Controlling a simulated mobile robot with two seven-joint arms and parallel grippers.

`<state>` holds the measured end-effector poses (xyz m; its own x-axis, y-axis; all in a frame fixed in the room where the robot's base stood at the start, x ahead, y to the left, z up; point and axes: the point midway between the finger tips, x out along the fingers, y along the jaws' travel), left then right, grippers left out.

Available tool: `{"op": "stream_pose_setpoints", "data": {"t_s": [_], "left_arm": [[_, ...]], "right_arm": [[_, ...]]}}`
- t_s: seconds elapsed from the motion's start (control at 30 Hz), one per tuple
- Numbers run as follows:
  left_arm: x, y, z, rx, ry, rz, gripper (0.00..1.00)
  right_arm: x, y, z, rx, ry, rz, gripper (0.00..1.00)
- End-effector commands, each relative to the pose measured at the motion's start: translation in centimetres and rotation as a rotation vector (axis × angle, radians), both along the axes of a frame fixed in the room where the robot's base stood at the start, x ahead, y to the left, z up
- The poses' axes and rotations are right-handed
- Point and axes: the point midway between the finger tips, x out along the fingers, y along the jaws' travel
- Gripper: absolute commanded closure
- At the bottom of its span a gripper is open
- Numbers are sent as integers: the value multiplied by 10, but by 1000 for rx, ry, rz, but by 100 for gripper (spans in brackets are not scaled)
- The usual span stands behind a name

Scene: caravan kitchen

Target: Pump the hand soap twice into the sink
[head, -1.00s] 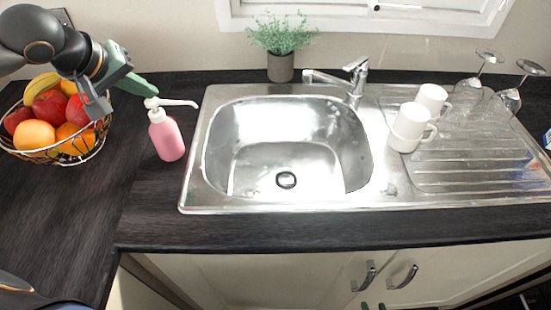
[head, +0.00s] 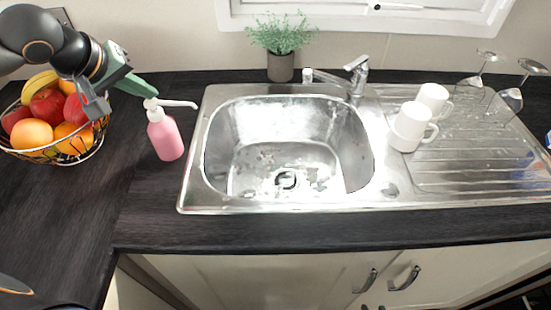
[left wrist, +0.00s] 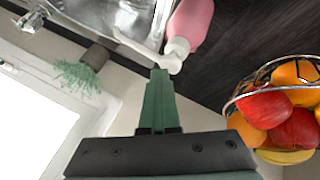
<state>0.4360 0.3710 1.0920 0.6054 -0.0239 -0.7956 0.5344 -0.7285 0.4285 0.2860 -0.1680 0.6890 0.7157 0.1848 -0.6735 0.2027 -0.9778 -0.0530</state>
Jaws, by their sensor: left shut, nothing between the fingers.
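The pink hand soap bottle (head: 165,140) stands upright on the dark counter at the sink's left. Its white pump nozzle (head: 178,104) points right toward the basin. The steel sink (head: 232,150) has mottled patches on its floor around the drain; I cannot tell if they are liquid or reflections. My left gripper (head: 148,92) is shut and empty, its green fingertips at the pump head. In the left wrist view the fingertips (left wrist: 160,74) are right beside the white pump head (left wrist: 172,62); contact is unclear.
A wire fruit basket (head: 88,150) stands left of the bottle, under my left arm. A tap (head: 355,78) and potted plant (head: 281,66) are behind the basin. White mugs (head: 410,126) and upturned glasses (head: 508,100) occupy the drainer. The front counter strip is clear.

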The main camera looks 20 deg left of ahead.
Motion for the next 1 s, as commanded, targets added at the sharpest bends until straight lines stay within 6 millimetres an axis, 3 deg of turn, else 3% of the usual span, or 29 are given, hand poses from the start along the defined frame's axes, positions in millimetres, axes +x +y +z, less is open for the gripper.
{"op": "stream_pose_setpoints", "data": {"t_s": [0.47, 1.0], "left_arm": [[-1, 0, 8, 2, 5, 1, 100], [0, 1, 63, 1, 1, 1, 100]], "right_arm": [[0, 0, 6, 0, 0, 0, 61], [0, 0, 48, 0, 0, 0, 61]]}}
